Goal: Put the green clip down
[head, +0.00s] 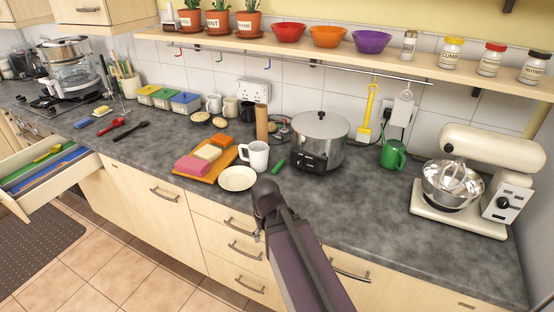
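A small green object (278,167), which looks like the green clip, appears on the grey counter (340,213) between the white mug and the steel pot. It is just beyond the end of my arm. My arm reaches up from the bottom of the head view and ends in front of the counter's front edge, near the cream plate. My gripper's fingers cannot be made out, so whether they are open or shut does not show. I cannot tell whether anything is held.
Close by are a white mug (254,156), a cream plate (237,178), an orange board (207,172) with coloured blocks, and a steel pot (320,139). A mixer (480,180) stands at right. Counter before the pot is clear. A drawer (45,182) stands open at left.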

